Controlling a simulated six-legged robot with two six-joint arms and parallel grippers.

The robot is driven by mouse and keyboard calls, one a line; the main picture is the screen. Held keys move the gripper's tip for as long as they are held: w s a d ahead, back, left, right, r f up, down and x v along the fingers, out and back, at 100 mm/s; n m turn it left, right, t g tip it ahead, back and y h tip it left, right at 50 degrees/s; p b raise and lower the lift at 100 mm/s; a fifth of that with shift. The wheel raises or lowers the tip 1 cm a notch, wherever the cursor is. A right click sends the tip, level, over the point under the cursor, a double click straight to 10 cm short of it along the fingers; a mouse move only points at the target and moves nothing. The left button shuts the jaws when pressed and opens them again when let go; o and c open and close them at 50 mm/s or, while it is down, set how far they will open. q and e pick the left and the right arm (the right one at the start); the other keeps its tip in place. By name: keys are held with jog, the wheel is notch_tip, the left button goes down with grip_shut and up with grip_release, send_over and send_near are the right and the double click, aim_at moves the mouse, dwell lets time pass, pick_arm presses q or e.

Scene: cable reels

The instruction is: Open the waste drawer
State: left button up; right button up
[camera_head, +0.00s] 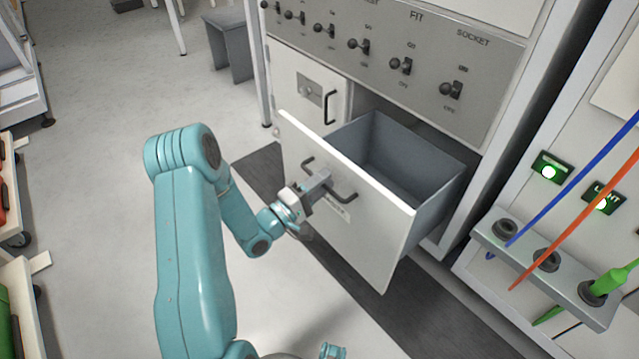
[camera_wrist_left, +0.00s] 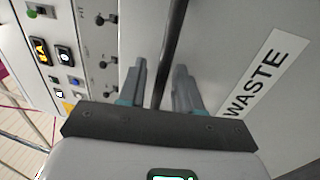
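The waste drawer (camera_head: 345,215) stands pulled well out of the grey cabinet, its grey inside (camera_head: 400,155) visible and looking empty. Its white front carries a dark bar handle (camera_head: 346,196) and a label, which reads WASTE (camera_wrist_left: 257,82) in the left wrist view. My left gripper (camera_head: 322,181) is at the handle. In the left wrist view, the fingers of my left gripper (camera_wrist_left: 160,82) stand apart on either side of the dark handle bar (camera_wrist_left: 174,40), with narrow gaps showing.
A panel of switches (camera_head: 400,70) is above the drawer. A small closed door with a handle (camera_head: 310,90) is left of it. A rack (camera_head: 545,262) with coloured rods stands at the right. Open floor (camera_head: 90,130) lies to the left.

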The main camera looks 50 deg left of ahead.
pick_arm(q)
jog(key=p+v, duration=0.3)
jog(key=v, duration=1.3)
jog(key=shift+s, duration=0.15)
